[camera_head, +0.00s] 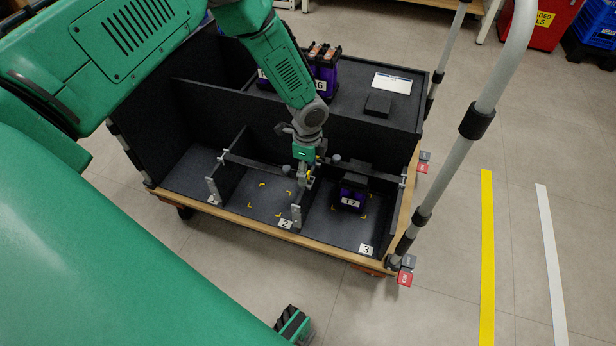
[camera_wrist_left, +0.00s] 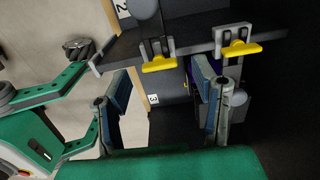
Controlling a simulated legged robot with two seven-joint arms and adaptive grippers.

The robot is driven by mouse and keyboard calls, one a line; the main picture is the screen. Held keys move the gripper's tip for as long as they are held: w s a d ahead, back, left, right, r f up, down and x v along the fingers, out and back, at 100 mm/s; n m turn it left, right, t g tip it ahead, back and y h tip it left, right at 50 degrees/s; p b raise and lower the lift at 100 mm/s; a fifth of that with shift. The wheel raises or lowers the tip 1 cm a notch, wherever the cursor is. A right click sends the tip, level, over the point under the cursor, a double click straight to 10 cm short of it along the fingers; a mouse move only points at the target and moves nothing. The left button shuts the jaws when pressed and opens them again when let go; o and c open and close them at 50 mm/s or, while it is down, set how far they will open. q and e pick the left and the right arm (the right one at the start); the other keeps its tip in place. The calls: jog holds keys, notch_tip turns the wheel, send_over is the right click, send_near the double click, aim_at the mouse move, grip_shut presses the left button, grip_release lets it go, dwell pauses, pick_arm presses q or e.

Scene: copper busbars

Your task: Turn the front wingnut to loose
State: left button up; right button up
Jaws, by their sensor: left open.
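The front wingnut (camera_wrist_left: 159,64) is yellow and sits on the dark divider bar, nearer the cart's front edge; its wings lie roughly across the wrist view. A second yellow wingnut (camera_wrist_left: 239,48) sits further back on the same bar. My left gripper (camera_wrist_left: 162,82) is open, with one blue-grey finger pad to each side of the front wingnut and a gap between. In the head view my left gripper (camera_head: 307,176) is over the divider between compartments 2 and 3, and it partly hides the wingnuts. No right gripper can be made out.
A dark module marked 17 (camera_head: 350,198) stands in compartment 3, just right of the gripper. Compartment 2 (camera_head: 262,203) is empty. Metal posts (camera_head: 296,215) stand at the divider fronts. More modules (camera_head: 325,72) and a black block (camera_head: 377,105) are on the raised rear deck.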

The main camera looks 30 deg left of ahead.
pick_arm(q)
jog(key=shift+a+f, duration=0.1)
jog(key=shift+f, duration=0.85)
jog(key=shift+c, duration=0.3)
jog(key=c, duration=1.1)
jog(key=shift+o, duration=0.2)
